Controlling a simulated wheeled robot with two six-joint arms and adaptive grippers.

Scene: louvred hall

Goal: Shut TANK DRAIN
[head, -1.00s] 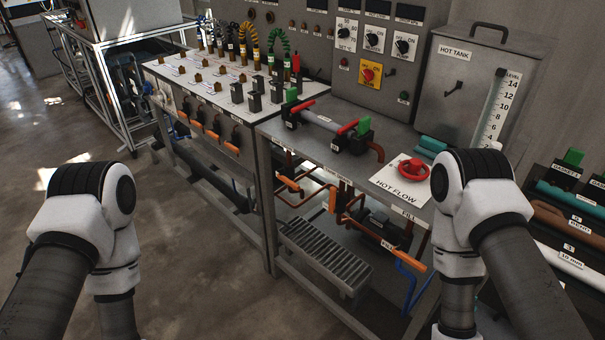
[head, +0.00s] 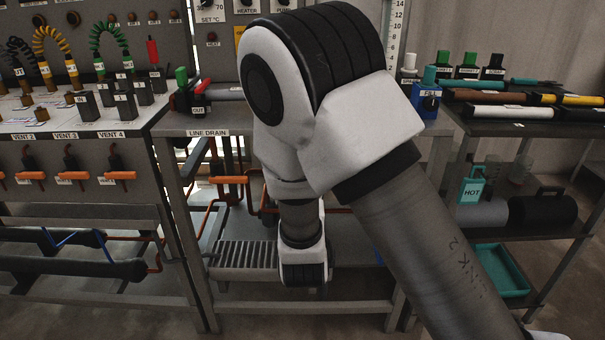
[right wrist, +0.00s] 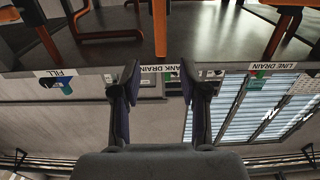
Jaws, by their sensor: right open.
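The TANK DRAIN label (right wrist: 170,68) shows upside down on the bench edge in the right wrist view, partly covered by a finger. An orange handle (right wrist: 160,28) stands in line with it, pointing along the view. My right gripper (right wrist: 159,70) is open and empty, its two fingers spread to either side of that label. The handle shows just past the fingertips; I cannot tell whether it lies between them in depth. In the head view my right arm hides the tank drain and my right gripper. My left gripper is in neither view.
The LINE DRAIN label (head: 207,133) and an orange handle (head: 228,180) below it lie left of my arm. The FILL label (right wrist: 57,73) is to the other side in the wrist view. A slatted grate (head: 243,255) lies on the lower shelf. A shelf rack (head: 500,128) stands right.

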